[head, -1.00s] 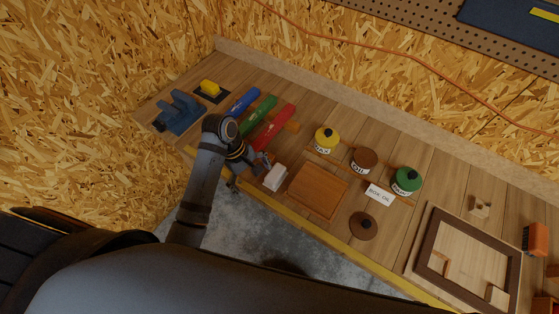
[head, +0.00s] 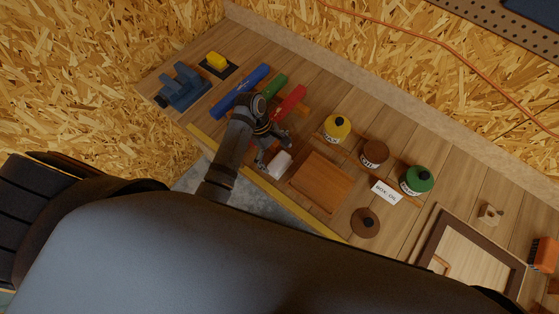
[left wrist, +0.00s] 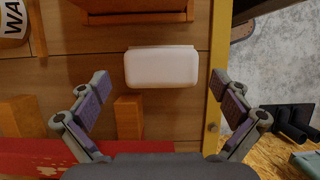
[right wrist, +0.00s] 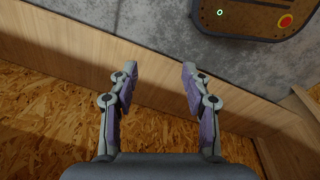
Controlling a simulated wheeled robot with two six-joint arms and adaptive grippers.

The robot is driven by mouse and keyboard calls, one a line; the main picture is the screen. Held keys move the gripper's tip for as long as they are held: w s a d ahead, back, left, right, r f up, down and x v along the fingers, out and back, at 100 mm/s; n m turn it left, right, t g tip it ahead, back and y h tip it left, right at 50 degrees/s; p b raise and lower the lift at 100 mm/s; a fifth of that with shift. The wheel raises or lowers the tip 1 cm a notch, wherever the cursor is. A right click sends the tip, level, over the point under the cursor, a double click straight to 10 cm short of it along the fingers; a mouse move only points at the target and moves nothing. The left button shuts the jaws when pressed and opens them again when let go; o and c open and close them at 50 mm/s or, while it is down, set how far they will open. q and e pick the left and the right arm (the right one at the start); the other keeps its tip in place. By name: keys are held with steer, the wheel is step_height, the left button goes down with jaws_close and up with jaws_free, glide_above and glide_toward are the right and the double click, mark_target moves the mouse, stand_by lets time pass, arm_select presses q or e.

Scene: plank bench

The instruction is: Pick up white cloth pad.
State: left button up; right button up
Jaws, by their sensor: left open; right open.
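The white cloth pad (head: 279,164) lies on the plank bench, just left of a square wooden tray. In the left wrist view the pad (left wrist: 162,67) is a white rounded block ahead of the fingertips, midway between them and not touched. My left gripper (head: 272,150) is open and empty, close beside the pad; its spread fingers also show in the left wrist view (left wrist: 168,88). My right gripper (right wrist: 160,72) is open and empty, away from the bench top, over a wooden panel and grey floor.
The wooden tray (head: 322,181) sits right of the pad. Yellow (head: 337,129), brown (head: 374,153) and green (head: 416,180) tins stand further right. The bench's yellow front edge (head: 284,203) is near the pad.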

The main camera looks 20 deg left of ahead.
mark_target(278, 160)
arm_select(q)
steer(key=shift+x, duration=1.2)
steer(key=shift+d+f, duration=0.1)
steer(key=shift+f, duration=0.25)
steer(key=shift+s, duration=0.1)
steer(key=c, duration=1.1)
arm_select(e)
steer(key=shift+s+a+r, duration=0.1)
steer(key=shift+s+r, duration=0.15)
steer(key=shift+s, duration=0.25)
steer(key=shift+s+a+r, duration=0.1)
steer(key=shift+s+r, duration=0.1)
steer(key=shift+s, duration=0.3)
arm_select(q)
steer(key=shift+c, duration=0.2)
